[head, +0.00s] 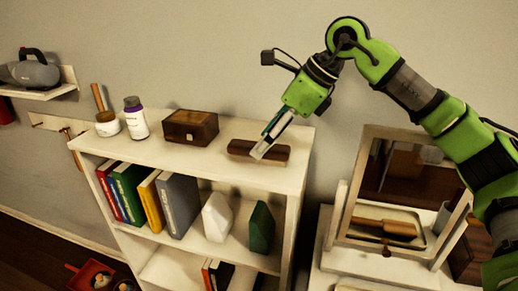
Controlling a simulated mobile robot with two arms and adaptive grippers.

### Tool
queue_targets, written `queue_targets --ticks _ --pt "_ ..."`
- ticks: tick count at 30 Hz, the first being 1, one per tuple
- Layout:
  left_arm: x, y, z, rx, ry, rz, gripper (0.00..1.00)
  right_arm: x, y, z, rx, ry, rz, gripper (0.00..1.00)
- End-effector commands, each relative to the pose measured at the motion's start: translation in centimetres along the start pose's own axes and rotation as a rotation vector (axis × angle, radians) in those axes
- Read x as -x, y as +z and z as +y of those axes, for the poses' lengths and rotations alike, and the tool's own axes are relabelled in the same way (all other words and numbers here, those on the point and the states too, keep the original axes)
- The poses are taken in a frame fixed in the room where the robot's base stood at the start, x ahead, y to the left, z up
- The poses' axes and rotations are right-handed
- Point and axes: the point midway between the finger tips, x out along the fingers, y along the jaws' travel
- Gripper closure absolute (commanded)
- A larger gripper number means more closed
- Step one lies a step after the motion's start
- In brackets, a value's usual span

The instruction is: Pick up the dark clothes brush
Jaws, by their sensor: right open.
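The dark clothes brush (278,154), a long brown block, lies on the white top of the bookshelf (208,163), near its right end. My right gripper (264,150) points down over the brush's middle and hides part of it. It is open, with its fingertips at or just above the brush. I cannot tell whether they touch it. The brush rests on the shelf top. My left gripper is not in view.
A dark wooden box (190,127), a white bottle with a purple cap (136,119) and a jar with a wooden handle (107,123) stand left of the brush. A mirror (408,180) stands at right.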

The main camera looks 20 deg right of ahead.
Motion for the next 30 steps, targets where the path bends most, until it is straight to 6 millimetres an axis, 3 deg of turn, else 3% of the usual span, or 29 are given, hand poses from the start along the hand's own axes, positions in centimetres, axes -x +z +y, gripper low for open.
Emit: queue_targets --ticks 1,6,14,20,30 --pt "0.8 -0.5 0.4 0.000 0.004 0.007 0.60 -0.6 0.1 0.0 0.000 0.002 0.004 0.50" --pt "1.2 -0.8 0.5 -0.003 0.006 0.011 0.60 -2.8 0.1 -0.1 -0.001 0.001 0.002 0.50" --pt "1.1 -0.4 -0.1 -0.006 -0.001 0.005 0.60 -3.3 0.1 -0.1 0.000 -0.001 -0.001 0.50" --pt "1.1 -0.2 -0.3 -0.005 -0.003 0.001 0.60 -3.2 0.1 -0.1 0.000 0.000 -0.001 0.95" --pt "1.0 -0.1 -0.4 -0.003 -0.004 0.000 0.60 -3.1 0.1 -0.1 0.000 -0.001 -0.001 0.95"
